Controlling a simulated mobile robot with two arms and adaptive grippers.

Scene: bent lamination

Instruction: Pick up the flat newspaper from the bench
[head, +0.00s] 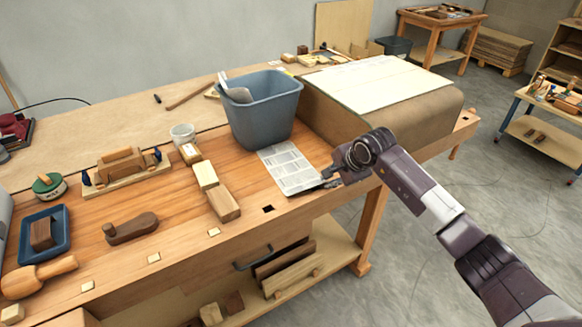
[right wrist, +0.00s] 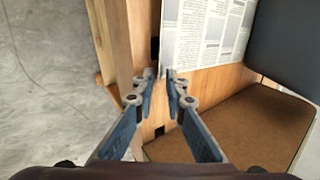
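The newspaper (head: 288,167) is a flat, pale printed sheet. It lies on the front part of the wooden bench, with its near end at the bench's front edge. It also shows in the right wrist view (right wrist: 207,35), beyond my fingers. My right gripper (head: 326,184) is at the near right corner of the newspaper, low by the bench edge. In the right wrist view my right gripper (right wrist: 160,75) has its fingertips close together with a narrow gap, and the sheet's corner is at this gap. Contact with the paper cannot be told. My left gripper is out of view.
A blue-grey bin (head: 263,112) stands just behind the newspaper. A brown padded block with a white board (head: 380,83) on top is to its right. Wooden blocks (head: 223,204) lie to its left.

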